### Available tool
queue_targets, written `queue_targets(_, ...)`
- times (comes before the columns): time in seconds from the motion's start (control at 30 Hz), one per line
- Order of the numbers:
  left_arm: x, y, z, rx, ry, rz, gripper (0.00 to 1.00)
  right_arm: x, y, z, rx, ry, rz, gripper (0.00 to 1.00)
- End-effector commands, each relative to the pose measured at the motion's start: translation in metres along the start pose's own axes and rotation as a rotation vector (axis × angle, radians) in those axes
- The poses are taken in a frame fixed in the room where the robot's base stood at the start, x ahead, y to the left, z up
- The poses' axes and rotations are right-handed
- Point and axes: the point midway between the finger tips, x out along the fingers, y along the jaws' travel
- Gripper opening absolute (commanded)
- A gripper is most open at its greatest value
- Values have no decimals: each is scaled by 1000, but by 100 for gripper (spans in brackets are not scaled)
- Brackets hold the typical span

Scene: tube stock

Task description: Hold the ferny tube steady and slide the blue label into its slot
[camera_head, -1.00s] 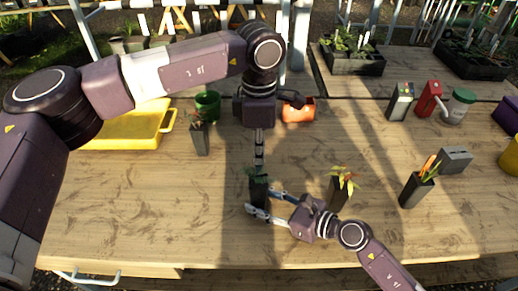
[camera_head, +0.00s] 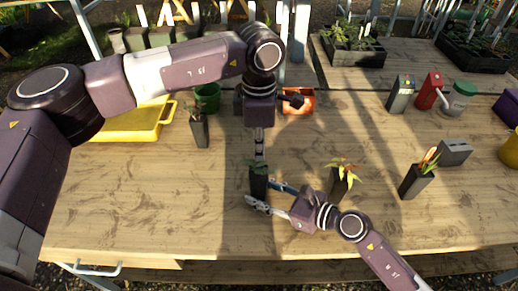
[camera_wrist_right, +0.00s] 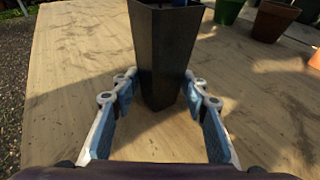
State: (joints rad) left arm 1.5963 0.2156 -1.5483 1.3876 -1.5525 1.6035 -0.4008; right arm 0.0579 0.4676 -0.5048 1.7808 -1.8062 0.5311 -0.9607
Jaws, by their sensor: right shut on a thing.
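The ferny tube (camera_head: 258,187), a dark tapered tube with small green leaves, stands upright on the table in front of me. In the right wrist view its dark wall (camera_wrist_right: 166,55) rises between the fingers. My right gripper (camera_head: 262,191) is shut on the tube low down, one finger on each side. My left gripper (camera_head: 259,154) points down just above and behind the tube, at its leaves. Its fingertips are too small to read. A bit of blue shows at the tube's top edge in the wrist view; I cannot tell whether it is the blue label.
Other dark tubes with plants stand left (camera_head: 200,131), right (camera_head: 339,186) and far right (camera_head: 415,181). Behind are a yellow tray (camera_head: 130,125), a green pot (camera_head: 207,97) and an orange pot (camera_head: 299,103). The front left of the table is clear.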

Motion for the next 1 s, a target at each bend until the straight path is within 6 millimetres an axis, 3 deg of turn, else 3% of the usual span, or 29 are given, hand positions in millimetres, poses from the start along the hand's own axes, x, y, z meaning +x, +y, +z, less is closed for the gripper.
queue_targets(0.13,3,0,0,0,0,0,0,0,0,-1,0,1,0,28)
queue_targets(0.37,2,0,0,0,0,0,25,0,0,-1,0,1,0,28)
queue_targets(0.67,0,0,0,0,0,1,25,0,0,0,0,1,0,28)
queue_targets(0.87,-26,1,0,0,-1,4,25,0,0,0,0,1,0,28)
queue_targets(1.0,-57,1,0,0,0,5,25,0,0,0,0,1,0,28)
